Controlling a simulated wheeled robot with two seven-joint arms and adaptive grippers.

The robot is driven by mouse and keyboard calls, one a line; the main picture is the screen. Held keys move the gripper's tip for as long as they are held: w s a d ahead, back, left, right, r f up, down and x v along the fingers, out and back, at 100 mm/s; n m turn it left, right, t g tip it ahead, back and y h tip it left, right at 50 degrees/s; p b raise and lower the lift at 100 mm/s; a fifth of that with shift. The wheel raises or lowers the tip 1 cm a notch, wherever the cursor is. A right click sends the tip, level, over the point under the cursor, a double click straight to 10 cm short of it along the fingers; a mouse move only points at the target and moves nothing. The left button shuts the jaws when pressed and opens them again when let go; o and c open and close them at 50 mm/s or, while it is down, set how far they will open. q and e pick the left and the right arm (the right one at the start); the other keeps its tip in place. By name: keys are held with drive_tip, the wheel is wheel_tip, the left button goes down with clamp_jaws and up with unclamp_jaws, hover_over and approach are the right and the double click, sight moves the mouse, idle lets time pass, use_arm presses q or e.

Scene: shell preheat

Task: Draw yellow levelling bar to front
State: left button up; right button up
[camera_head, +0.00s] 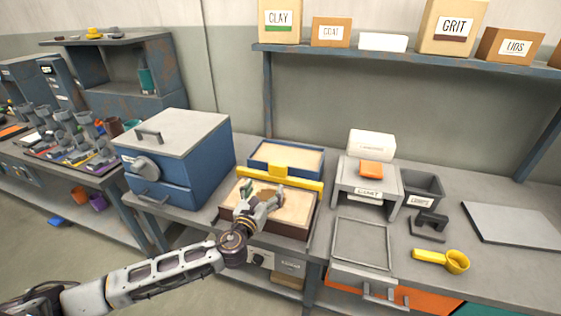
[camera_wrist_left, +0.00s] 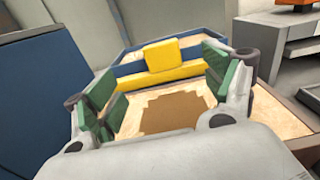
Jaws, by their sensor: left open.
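The yellow levelling bar (camera_head: 302,181) lies across a sand-filled box at its back edge, with a raised yellow block at its middle. In the left wrist view the bar (camera_wrist_left: 150,78) and its block show straight ahead, between the fingers. My left gripper (camera_head: 268,196) is over the sand, on the near side of the bar. Its green-padded fingers (camera_wrist_left: 160,92) are spread wide with nothing between them, apart from the bar. The sand box (camera_head: 262,227) has a dark brown front wall. My right gripper is not in view.
A blue box (camera_head: 257,164) with pale filling stands behind the bar. A blue cabinet (camera_head: 210,160) stands close on the left. On the right are a grey stand (camera_head: 391,188), a shallow grey tray (camera_head: 336,240) and a yellow scoop (camera_head: 430,256). A shelf with boxes hangs above.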

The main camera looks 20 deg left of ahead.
sight(277, 167)
use_arm(q)
drive_tip(key=shift+w, duration=0.35)
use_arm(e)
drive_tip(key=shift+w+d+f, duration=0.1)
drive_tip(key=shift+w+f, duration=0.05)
use_arm(q)
drive_tip(key=shift+s+r, duration=0.1)
drive_tip(key=shift+w, duration=0.25)
drive_tip(key=shift+w, duration=1.9)
drive_tip(key=shift+w+d, duration=0.1)
drive_tip(key=shift+w, duration=1.9)
drive_tip(key=shift+w+d+b, duration=0.1)
drive_tip(key=shift+w+b, duration=0.25)
drive_tip(key=shift+w, duration=2.45)
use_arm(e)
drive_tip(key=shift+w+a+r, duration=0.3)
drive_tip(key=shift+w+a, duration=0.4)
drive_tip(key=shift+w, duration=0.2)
